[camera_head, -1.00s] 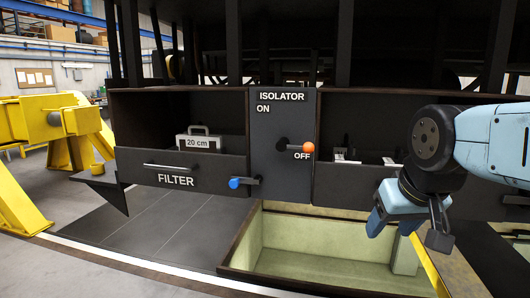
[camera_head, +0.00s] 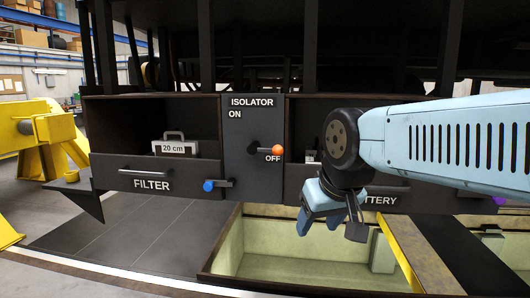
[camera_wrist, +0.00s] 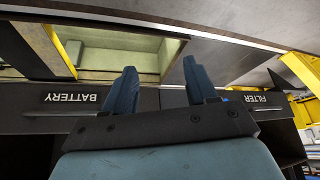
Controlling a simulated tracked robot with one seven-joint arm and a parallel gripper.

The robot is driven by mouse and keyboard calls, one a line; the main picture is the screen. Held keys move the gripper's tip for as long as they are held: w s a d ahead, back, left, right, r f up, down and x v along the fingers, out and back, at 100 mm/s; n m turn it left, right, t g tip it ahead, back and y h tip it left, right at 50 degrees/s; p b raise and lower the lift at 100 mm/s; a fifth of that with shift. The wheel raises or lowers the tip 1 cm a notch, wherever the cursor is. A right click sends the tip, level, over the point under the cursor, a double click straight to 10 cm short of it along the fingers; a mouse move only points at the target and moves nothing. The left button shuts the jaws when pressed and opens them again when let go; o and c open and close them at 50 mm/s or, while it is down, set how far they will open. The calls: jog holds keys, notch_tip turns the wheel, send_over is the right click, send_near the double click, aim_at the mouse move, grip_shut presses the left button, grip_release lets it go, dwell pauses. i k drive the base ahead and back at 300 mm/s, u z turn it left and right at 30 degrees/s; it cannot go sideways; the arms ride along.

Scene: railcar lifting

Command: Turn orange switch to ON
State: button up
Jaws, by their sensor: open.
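The orange switch (camera_head: 277,150) is a short dark lever with an orange knob on the isolator panel (camera_head: 240,175). Its knob points right, beside the OFF label; the ON label is higher and to the left. My gripper (camera_head: 318,228) is right of the switch and lower, pointing down, apart from the panel. In the wrist view my gripper (camera_wrist: 160,85) has its two blue fingers spread with nothing between them. The orange switch does not show in the wrist view.
A FILTER drawer (camera_head: 130,180) with a blue-knobbed lever (camera_head: 209,185) is left of the panel. A 20 cm case (camera_head: 174,145) sits above it. The BATTERY drawer (camera_head: 390,200) is partly behind my arm. An open pit (camera_head: 300,245) lies below. Yellow stands (camera_head: 45,140) are at left.

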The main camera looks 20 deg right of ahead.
aim_at(267, 150)
jog(key=z, duration=0.35)
jog(key=k, duration=0.9)
jog(key=u, duration=0.7)
jog(key=i, duration=1)
jog(key=z, duration=0.05)
